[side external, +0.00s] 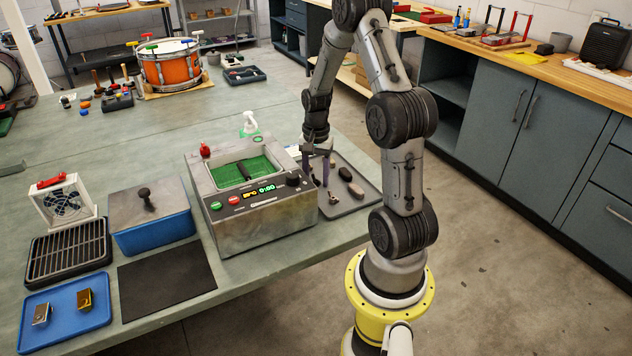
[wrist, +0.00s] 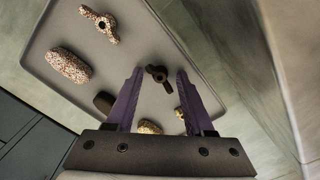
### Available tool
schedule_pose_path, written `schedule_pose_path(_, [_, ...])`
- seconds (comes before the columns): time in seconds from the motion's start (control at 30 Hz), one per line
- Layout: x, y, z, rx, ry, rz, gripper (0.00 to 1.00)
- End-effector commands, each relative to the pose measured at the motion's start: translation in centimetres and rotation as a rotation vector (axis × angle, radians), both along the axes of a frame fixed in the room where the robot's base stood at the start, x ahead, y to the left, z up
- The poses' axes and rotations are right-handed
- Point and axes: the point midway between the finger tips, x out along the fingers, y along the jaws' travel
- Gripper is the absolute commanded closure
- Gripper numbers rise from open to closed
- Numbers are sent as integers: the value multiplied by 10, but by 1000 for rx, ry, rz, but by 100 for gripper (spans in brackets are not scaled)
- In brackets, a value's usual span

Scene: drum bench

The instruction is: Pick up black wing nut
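The black wing nut (wrist: 158,75) lies on a grey tray (wrist: 205,60) in the wrist view. It has a round hub with a hole and a short wing. My gripper (wrist: 160,73) is open, with one purple finger on each side of the nut in the picture. A gap shows between each finger and the nut; I cannot tell whether the tips are down at its height. In the side view my gripper (side external: 316,180) points down over the left part of the tray (side external: 345,208). The black wing nut cannot be made out there.
A speckled wing nut (wrist: 99,24), a speckled oblong piece (wrist: 69,66), a dark piece (wrist: 103,102), a tan piece (wrist: 150,127) and a small brass-coloured piece (wrist: 180,114) share the tray. A metal machine with a green basin (side external: 262,215) stands close left of the tray.

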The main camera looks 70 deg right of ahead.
Motion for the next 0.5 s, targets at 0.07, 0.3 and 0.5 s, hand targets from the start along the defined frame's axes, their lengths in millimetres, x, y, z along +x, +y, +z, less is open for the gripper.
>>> schedule_pose_path(0.07, [0,0,0,0,0,0,63])
schedule_pose_path(0.3, [0,0,0,0,0,0,100])
schedule_pose_path(0.5, [0,0,1,-1,-1,0,100])
